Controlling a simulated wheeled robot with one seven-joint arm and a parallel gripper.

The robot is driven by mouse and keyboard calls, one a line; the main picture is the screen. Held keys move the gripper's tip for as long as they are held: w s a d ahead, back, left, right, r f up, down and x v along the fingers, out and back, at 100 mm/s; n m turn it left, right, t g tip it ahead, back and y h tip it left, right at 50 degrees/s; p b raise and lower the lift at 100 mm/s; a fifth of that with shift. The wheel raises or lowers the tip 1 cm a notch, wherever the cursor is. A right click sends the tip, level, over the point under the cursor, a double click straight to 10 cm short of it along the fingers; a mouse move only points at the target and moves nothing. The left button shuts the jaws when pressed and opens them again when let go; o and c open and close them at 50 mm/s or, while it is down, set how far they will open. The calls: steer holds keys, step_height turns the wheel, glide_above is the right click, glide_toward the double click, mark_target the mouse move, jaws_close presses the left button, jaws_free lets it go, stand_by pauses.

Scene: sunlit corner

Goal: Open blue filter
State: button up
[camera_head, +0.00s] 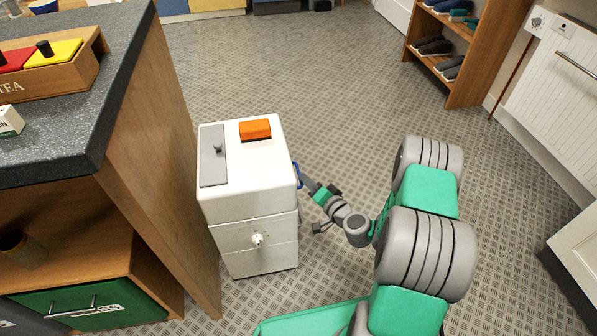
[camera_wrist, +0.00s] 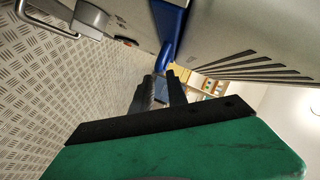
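The blue filter (camera_head: 297,174) shows as a blue handle-like part on the right side of a white box-shaped unit (camera_head: 250,205). In the wrist view the blue part (camera_wrist: 170,25) is large and curves down towards my fingertips. My gripper (camera_head: 308,180) is at that side of the unit, close to the blue part. In the wrist view my gripper (camera_wrist: 163,78) has its two dark fingers apart, with the blue part's lower end near the tips. I cannot tell whether they touch. Much of the blue part is hidden in the head view.
The unit has an orange block (camera_head: 254,130) and a grey panel (camera_head: 213,155) on top, and a front knob (camera_head: 257,240). A wooden counter (camera_head: 150,170) stands close on its left. A shoe rack (camera_head: 468,50) is at the back right. Patterned floor (camera_head: 320,80) is clear behind.

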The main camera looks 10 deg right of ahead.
mark_target(299, 173)
steer(key=b+x, duration=0.1)
steer(key=x, duration=0.4)
steer(key=shift+w+a, duration=0.1)
steer(key=shift+a, duration=0.15)
steer(key=shift+c, duration=0.2)
jaws_close()
stand_by(0.9)
